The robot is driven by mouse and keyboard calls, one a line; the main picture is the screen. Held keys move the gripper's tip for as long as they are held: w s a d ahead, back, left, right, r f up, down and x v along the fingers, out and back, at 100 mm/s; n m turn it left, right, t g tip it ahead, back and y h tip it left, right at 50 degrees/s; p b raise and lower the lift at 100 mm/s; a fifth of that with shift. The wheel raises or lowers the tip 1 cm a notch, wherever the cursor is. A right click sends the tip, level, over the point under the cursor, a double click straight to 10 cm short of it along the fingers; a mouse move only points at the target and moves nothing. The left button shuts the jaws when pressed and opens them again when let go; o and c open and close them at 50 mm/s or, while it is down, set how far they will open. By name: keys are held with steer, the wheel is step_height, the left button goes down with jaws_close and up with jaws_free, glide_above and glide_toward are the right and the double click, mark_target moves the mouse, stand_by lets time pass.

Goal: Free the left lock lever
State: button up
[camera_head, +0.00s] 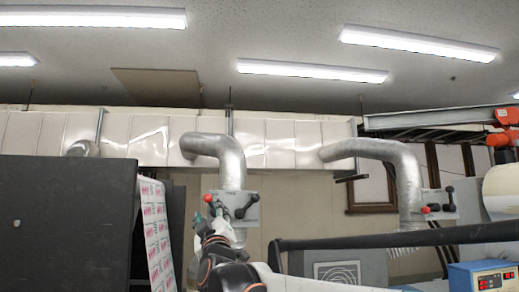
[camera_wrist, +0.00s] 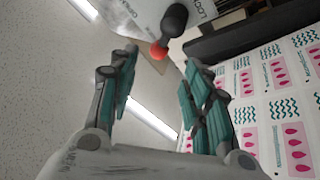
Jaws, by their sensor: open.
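In the head view, the left lock plate (camera_head: 226,207) is a pale panel below the silver duct. In the wrist view, a dark lever with a black ball (camera_wrist: 174,19) and a red end (camera_wrist: 158,51) stands by a pale plate with partial lettering (camera_wrist: 201,10). My gripper (camera_wrist: 162,58) is open, with teal-padded fingers apart on either side of the red end in the picture. I cannot tell whether they touch it.
A right lock plate (camera_head: 437,204) carries a similar lever (camera_head: 448,194). A large dark panel (camera_head: 65,225) and a printed web (camera_head: 157,235) stand at left; the web (camera_wrist: 285,105) also lies right of my fingers. A dark rail (camera_head: 390,239) crosses the lower right.

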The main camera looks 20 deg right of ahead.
steer(key=v, duration=0.3)
steer(key=shift+s, duration=0.15)
stand_by(0.3)
steer(key=s+a+f+m+g+y+b, duration=0.15)
steer(key=s+f+b, duration=0.35)
steer(key=f, duration=0.8)
steer(key=s+a+f+g+y+b, duration=0.1)
steer(key=s+f+g+y+b, duration=0.15)
steer(key=f+b, duration=0.7)
steer(key=s+a+f+g+y+b, duration=0.1)
steer(key=s+f+g+b, duration=0.3)
steer(key=f, duration=1.1)
steer(key=s+d+f+m+g+b, duration=0.1)
steer(key=s+f+b, duration=0.4)
steer(key=f, duration=0.8)
steer(key=s+d+f+m+g+h+b, duration=0.1)
steer(key=s+f+g+b, duration=0.3)
steer(key=s+f, duration=0.6)
steer(key=s+d+f+m+g+b, duration=0.1)
steer(key=s+f+b, duration=0.5)
steer(key=f, duration=1.1)
steer(key=s+m+g, duration=0.1)
steer(key=s+m, duration=0.1)
steer(key=shift+m+g, duration=0.35)
steer(key=shift+g, duration=0.05)
